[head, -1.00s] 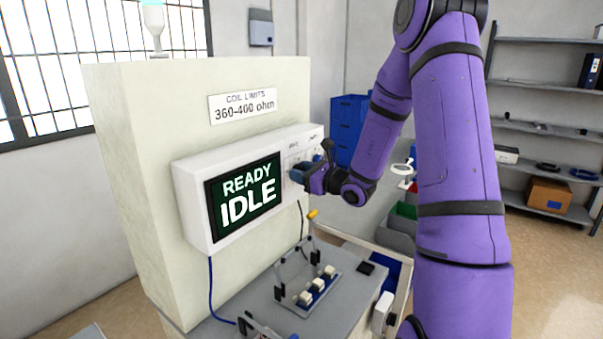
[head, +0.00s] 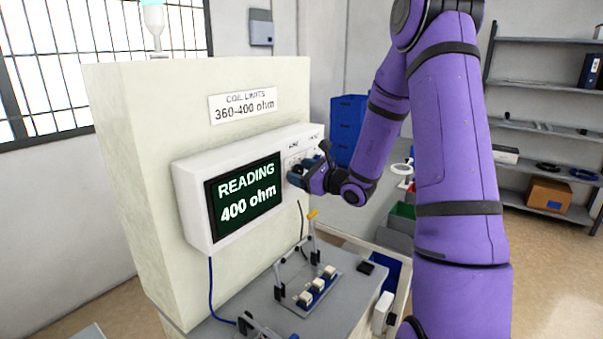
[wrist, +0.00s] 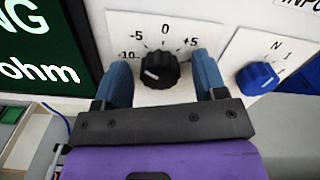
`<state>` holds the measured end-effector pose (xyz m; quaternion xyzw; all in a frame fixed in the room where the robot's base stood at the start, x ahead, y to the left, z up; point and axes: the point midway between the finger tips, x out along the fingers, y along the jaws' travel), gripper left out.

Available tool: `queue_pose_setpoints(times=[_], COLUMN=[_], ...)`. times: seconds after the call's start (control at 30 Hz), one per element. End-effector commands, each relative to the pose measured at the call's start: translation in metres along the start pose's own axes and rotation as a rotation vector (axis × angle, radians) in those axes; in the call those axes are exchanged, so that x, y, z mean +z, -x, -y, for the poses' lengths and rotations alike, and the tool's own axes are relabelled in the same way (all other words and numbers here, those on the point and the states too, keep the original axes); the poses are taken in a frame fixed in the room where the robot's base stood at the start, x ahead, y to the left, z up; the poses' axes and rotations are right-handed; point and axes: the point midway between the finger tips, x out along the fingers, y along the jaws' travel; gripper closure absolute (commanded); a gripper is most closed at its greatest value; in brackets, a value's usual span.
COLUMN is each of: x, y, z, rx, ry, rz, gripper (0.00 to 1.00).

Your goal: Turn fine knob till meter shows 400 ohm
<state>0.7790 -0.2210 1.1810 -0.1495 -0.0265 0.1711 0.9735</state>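The meter (head: 245,198) is a white box with a dark screen that reads "READING 400 ohm" in the head view. The fine knob (wrist: 158,70) is black, with a scale marked -10, -5, 0 and +5 on a white plate in the wrist view. A white mark on the knob lies toward its left side. My gripper (wrist: 162,80) has its two blue fingers on either side of the knob, with gaps visible between them and it. In the head view my gripper (head: 299,174) is at the meter's right end and hides the knob.
A blue knob (wrist: 258,78) sits just right of my gripper, under a partly visible "INPUT" label. A sign (head: 243,106) above the meter reads "COIL LIMITS 360-400 ohm". Below, a fixture (head: 316,287) with several white coils stands on a grey bench.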

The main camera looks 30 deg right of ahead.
Motion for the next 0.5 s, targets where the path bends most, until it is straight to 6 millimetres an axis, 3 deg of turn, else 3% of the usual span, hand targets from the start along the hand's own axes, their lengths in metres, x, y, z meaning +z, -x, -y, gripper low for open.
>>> queue_pose_setpoints(times=[0.27, 0.5], x=[0.0, -0.001], y=[0.007, 0.046], z=[0.0, 0.001], rx=[0.0, -0.003], ry=[0.0, 0.0], rz=[-0.001, -0.003], gripper=[0.35, 0.35])
